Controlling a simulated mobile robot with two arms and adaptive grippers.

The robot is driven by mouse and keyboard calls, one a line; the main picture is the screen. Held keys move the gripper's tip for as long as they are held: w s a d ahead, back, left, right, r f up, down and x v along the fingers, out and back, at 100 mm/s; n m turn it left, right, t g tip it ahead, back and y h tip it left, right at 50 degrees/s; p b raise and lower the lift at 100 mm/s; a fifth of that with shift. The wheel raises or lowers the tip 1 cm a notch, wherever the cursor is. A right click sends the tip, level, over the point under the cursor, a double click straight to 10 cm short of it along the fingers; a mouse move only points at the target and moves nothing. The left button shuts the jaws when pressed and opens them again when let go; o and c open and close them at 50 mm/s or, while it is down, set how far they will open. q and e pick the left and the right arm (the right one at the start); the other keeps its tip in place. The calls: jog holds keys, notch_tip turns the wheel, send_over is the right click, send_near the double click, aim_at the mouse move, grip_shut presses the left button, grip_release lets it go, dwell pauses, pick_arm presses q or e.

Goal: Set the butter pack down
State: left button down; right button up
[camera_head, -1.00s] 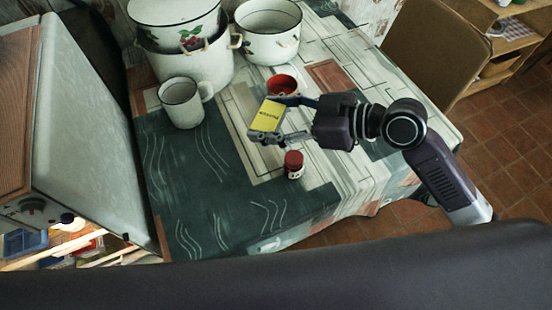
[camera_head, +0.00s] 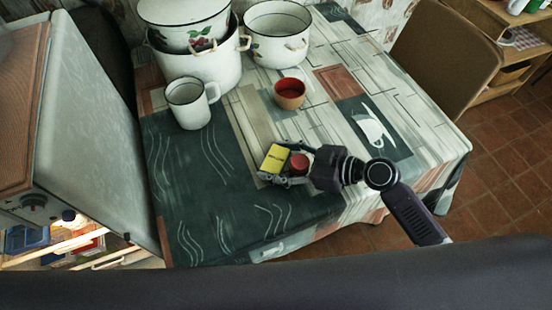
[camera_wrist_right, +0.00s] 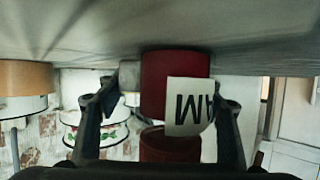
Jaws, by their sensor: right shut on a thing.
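The yellow butter pack (camera_head: 275,158) is at the fingertips of my right gripper (camera_head: 272,168), low over the near part of the table. My right gripper is shut on it. A small jar with a red lid (camera_head: 299,162) shows between the fingers, right beside the pack. In the wrist view the picture is upside down and the dark red jar (camera_wrist_right: 160,85), with a white label, fills the space between the fingers (camera_wrist_right: 165,115). The pack cannot be made out there. Whether the pack touches the table is unclear. My left gripper is out of view.
A white enamel mug (camera_head: 188,104) stands left of centre. Enamel pots (camera_head: 276,35) stand at the back. A reddish bowl (camera_head: 289,94) is behind the gripper. The patterned table (camera_head: 215,215) is clear at the near left. A chair (camera_head: 445,55) is at the right.

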jog(key=shift+f, duration=0.1)
jog(key=o, duration=1.3)
